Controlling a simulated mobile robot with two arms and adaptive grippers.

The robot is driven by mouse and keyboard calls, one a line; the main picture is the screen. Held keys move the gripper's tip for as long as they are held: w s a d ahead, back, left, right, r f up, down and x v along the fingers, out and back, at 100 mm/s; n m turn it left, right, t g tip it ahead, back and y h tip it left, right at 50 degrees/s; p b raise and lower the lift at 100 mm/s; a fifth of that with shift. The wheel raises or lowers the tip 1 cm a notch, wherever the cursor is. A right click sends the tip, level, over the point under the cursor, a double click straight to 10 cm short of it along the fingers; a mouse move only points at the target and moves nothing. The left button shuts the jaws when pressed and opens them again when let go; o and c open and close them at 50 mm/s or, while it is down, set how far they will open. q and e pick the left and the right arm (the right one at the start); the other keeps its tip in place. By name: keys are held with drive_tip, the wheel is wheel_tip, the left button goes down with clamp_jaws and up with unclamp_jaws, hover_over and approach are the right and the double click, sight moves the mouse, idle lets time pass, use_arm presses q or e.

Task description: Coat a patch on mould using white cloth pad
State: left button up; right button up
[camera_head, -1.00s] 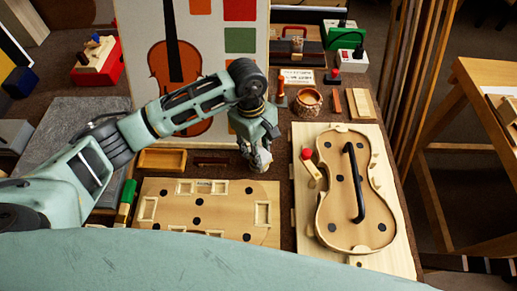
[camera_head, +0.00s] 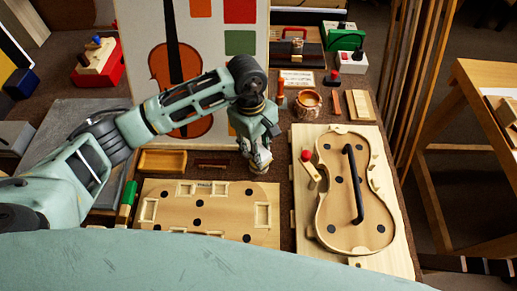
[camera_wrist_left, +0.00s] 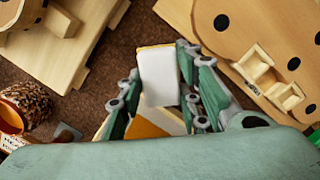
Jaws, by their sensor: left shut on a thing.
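My left gripper (camera_head: 258,166) is shut on the white cloth pad (camera_wrist_left: 158,76), which shows as a white block between the fingers in the left wrist view. In the head view the gripper mostly hides the pad. It hangs near the upper right end of a flat wooden board (camera_head: 216,215) with black holes and small pale blocks. A violin-shaped wooden form (camera_head: 338,215) with black holes and a black bar lies to the right on a pale baseboard. I cannot tell which of the two is the mould. My right gripper is not in view.
A round jar (camera_head: 308,101) stands behind the form and shows in the left wrist view (camera_wrist_left: 28,107). A red-knobbed wooden piece (camera_head: 310,170) lies on the baseboard's left side. A wooden tray (camera_head: 162,160) is left of my gripper. A violin picture board (camera_head: 215,50) stands behind.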

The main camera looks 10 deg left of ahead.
use_arm(q)
drive_tip(key=shift+r+p, duration=0.95)
drive_tip(key=shift+r, duration=1.75)
drive_tip(key=shift+s+a+r, duration=0.1)
drive_tip(key=shift+a+r, duration=0.05)
drive_tip(key=shift+r, duration=0.15)
drive_tip(key=s+a+r+m+y, duration=0.1)
drive_tip(key=s+a+r+m, duration=0.8)
drive_tip(key=r+m, duration=0.1)
drive_tip(key=shift+r+m+g, duration=0.3)
drive_tip(key=shift+m+g, duration=0.1)
drive_tip(key=shift+m, duration=0.2)
drive_tip(key=shift+f, duration=0.1)
